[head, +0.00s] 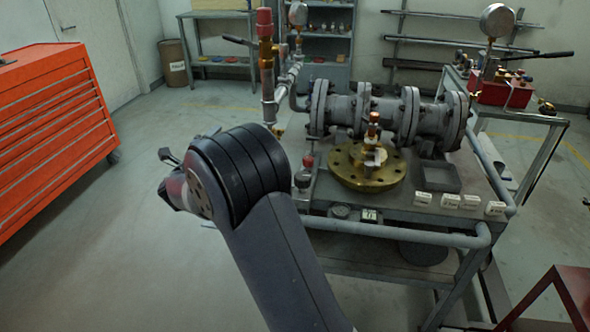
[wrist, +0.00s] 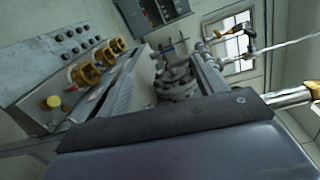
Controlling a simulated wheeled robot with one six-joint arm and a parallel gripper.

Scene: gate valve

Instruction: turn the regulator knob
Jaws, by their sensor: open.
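A small red knob (head: 308,163) stands on a fitting at the left end of the valve bench, just right of my arm. A taller red cap (head: 264,24) tops a brass and grey upright behind it. I cannot tell for certain which is the regulator knob. My gripper (head: 168,176) is open, left of the bench over clear floor, apart from both red parts and pointing away from them. Its fingers are partly hidden by my wrist. The wrist view is tilted and shows a panel (wrist: 40,55) with a yellow knob (wrist: 52,102); no red knob is clear there.
The bench carries grey flanged piping (head: 375,112), a brass flange (head: 345,178), and several white tags (head: 450,201). Its grey rail (head: 400,233) runs along the front. An orange drawer cabinet (head: 50,130) stands left. Floor between cabinet and bench is free.

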